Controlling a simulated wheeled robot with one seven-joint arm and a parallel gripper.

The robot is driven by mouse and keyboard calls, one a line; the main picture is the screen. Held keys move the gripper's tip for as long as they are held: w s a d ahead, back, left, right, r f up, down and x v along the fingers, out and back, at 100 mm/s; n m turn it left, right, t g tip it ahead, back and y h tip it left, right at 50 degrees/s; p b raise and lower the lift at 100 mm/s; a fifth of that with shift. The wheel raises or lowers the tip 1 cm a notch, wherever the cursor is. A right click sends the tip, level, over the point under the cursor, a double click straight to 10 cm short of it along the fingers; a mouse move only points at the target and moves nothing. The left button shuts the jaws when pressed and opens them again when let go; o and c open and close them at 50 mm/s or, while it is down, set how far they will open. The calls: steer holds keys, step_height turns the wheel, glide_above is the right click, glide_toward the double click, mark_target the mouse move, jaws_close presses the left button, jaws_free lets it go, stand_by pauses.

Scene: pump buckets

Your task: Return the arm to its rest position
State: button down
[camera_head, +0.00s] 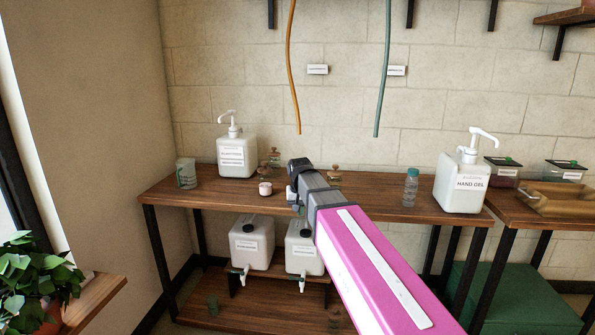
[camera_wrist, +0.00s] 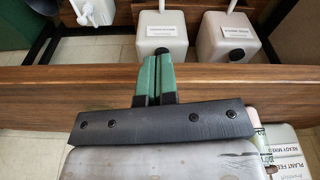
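My pink arm reaches in from the bottom right of the head view and ends above the worktop (camera_head: 213,195). My gripper (camera_wrist: 155,77) shows in the wrist view as two green fingers side by side, with only a thin line between them and nothing visible held. In the head view its fingertips are hard to make out. A white pump bucket labelled plant feed (camera_head: 237,155) stands upright at the worktop's back left, apart from my gripper. Its labelled side also shows at the lower right of the wrist view (camera_wrist: 285,150). A larger hand gel pump bucket (camera_head: 462,184) stands upright at the right.
A mug (camera_head: 186,173), a small pink pot (camera_head: 265,189), small jars and a clear bottle (camera_head: 411,187) stand on the worktop. Two white canisters with taps (camera_head: 251,244) sit below. Orange (camera_head: 293,75) and green (camera_head: 384,75) hoses hang behind. A plant (camera_head: 35,280) stands at lower left.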

steer(key=s+d+f+g, duration=0.1)
steer(key=s+d+f, duration=0.7)
steer(key=f, duration=0.3)
steer(key=s+d+f, duration=0.9)
steer(key=d+f, duration=0.1)
steer(key=f, duration=0.2)
steer(key=shift+s+m+g, duration=0.2)
steer(key=shift+m+g, duration=0.1)
steer(key=shift+g, duration=0.1)
